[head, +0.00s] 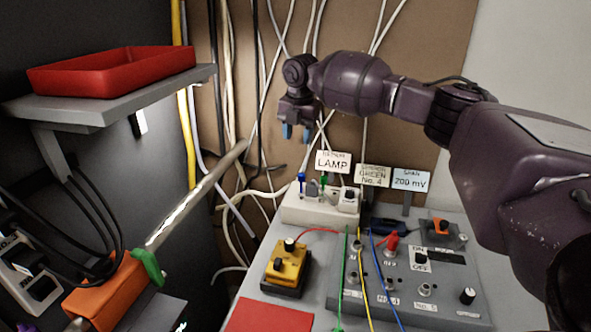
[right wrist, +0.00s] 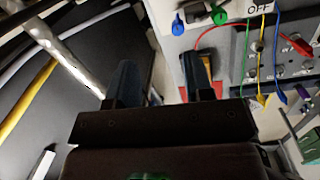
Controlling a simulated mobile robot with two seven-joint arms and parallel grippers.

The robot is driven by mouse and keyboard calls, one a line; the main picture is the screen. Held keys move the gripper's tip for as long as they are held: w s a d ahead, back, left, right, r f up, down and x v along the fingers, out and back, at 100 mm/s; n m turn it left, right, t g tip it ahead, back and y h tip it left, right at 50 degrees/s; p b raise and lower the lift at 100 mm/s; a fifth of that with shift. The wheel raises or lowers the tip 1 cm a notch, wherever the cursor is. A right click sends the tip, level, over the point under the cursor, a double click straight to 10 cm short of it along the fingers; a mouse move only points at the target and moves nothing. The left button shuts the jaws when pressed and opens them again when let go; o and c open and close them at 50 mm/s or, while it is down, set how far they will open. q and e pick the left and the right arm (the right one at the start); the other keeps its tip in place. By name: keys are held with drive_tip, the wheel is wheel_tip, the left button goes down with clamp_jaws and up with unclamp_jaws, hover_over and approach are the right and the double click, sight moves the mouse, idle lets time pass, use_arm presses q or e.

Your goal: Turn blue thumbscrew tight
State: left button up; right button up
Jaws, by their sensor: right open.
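My left gripper does not show.
A grey control panel (head: 455,295) with coloured leads lies to the right, with sign cards behind it. A yellow box (head: 288,262) stands in front. A glowing tube (head: 185,215) slants up from an orange clamp (head: 105,290) at left. Loose cables hang behind.

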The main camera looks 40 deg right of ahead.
sight(301, 174)
drive_tip(key=f+n, duration=0.1)
drive_tip(key=f, duration=0.2)
drive_tip(key=s+f+n+g, duration=0.1)
drive_tip(key=f, duration=0.2)
drive_tip(key=s+f+n+b, duration=0.1)
drive_tip(key=f, duration=0.2)
drive_tip(key=shift+a+f+n, duration=0.1)
drive_tip(key=shift+f+n, duration=0.05)
drive_tip(key=shift+n, duration=0.15)
drive_tip(key=shift+f, duration=0.75)
clamp_jaws()
